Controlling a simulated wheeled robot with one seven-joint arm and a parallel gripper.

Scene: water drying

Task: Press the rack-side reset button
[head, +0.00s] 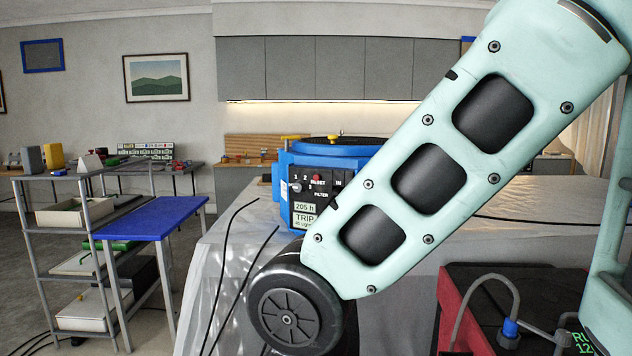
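A blue machine (284,165) stands on the sheet-covered table in the middle of the head view. Its dark control panel (326,189) faces me and carries the marks 1, 2, RESET, IN and FILTER. A small red button (316,177) sits by the RESET label. A grey knob (296,187) is at the panel's left. A pale label reading "205 h" and "TRIP" is below. My pale green arm crosses in front and hides the machine's right side. My gripper is not in view, so its state does not show.
A metal rack (38,268) with trays stands at the left, beside a blue-topped stand (150,218). Black cables hang over the table's plastic sheet (225,262). A red and black unit (452,310) with a hose is at the lower right. Open floor shows between stand and table.

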